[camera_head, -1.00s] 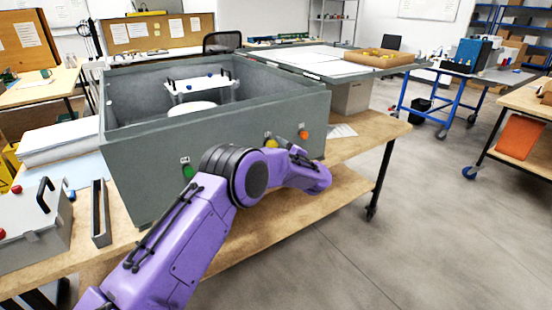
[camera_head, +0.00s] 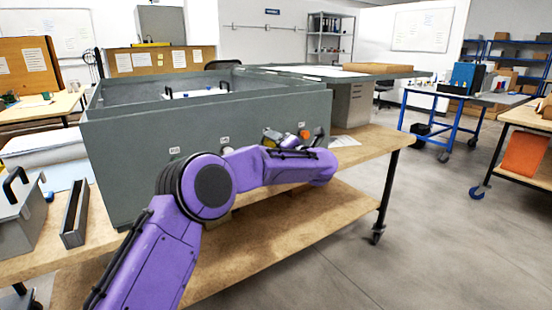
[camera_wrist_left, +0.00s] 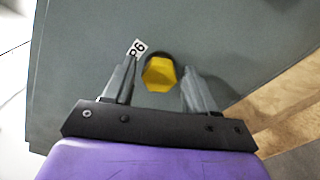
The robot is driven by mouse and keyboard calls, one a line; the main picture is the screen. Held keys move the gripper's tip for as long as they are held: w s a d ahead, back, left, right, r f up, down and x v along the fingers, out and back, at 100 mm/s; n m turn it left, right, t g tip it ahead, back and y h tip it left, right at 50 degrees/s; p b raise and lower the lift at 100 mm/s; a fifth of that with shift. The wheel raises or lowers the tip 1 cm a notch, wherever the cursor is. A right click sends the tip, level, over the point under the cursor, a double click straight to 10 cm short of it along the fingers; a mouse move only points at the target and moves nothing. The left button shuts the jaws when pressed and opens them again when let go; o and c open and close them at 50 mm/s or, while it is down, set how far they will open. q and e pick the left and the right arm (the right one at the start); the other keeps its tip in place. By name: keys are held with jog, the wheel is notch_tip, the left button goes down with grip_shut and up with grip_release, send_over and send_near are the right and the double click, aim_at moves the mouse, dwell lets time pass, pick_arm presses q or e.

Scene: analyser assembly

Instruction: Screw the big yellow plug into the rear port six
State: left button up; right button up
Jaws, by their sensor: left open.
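The big yellow plug (camera_wrist_left: 158,75) is at the rear port six (camera_wrist_left: 149,60) on the box's grey wall, beside the label P6 (camera_wrist_left: 137,48). A dark rim shows around its upper edge; how deep it sits I cannot tell. My left gripper (camera_wrist_left: 159,68) is open, with one finger on each side of the plug and gaps between. In the head view my left gripper (camera_head: 284,139) is small at the wall, with a bit of the yellow plug (camera_head: 268,132) by it. My right gripper is out of view.
The grey open box (camera_head: 130,140) stands on a wooden bench (camera_head: 365,150). An orange plug (camera_head: 304,134) is right of the gripper, and a white round part (camera_head: 227,150) shows above my arm. A grey case (camera_head: 20,225) and a dark channel (camera_head: 75,213) lie left.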

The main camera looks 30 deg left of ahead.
pick_arm(q)
jog(key=shift+r+n+b, duration=0.2)
jog(key=shift+n+b, duration=3)
jog(key=shift+b, duration=0.45)
